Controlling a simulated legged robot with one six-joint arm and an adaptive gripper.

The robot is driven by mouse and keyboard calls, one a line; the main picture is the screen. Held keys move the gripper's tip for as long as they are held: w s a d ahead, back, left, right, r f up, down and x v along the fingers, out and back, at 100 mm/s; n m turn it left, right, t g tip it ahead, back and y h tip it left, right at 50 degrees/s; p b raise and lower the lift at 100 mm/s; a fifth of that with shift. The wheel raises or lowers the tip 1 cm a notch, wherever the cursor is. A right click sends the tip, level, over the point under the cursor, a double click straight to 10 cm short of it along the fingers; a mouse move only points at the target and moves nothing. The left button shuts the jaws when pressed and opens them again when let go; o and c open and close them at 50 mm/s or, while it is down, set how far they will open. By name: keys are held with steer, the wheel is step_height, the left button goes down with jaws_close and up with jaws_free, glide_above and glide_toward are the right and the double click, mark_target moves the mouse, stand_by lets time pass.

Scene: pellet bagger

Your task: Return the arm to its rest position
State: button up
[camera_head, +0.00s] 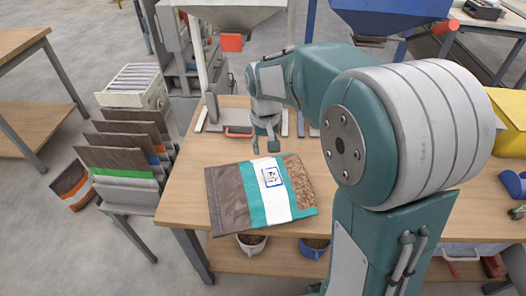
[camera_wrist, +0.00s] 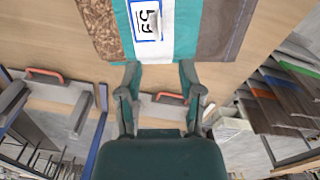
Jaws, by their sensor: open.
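My arm reaches over the wooden workbench from the right in the head view. My gripper (camera_head: 266,142) hangs above the bench behind the bag, with its fingers apart and nothing between them. In the wrist view my gripper (camera_wrist: 158,80) also shows open and empty. A pellet bag (camera_head: 262,193), brown, white and teal with a clear window and a printed label, lies flat on the bench. It also shows at the top of the wrist view (camera_wrist: 185,28), just beyond my fingertips and apart from them.
A rack of bags (camera_head: 124,160) stands left of the bench. Hoppers (camera_head: 235,12) with red-handled parts stand behind it. A yellow box (camera_head: 508,120) is on the right. Buckets (camera_head: 252,243) sit on the lower shelf. The bench's left part is clear.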

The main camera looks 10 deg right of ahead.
steer(key=s+d+r+t, duration=0.1)
steer(key=s+r, duration=0.3)
steer(key=s, duration=0.6)
steer(key=s+d+r+t, duration=0.1)
steer(key=s+r+t, duration=0.3)
steer(key=s, duration=0.6)
steer(key=shift+s+r+t, duration=0.3)
steer(key=shift+s+r, duration=0.05)
steer(key=shift+r, duration=0.05)
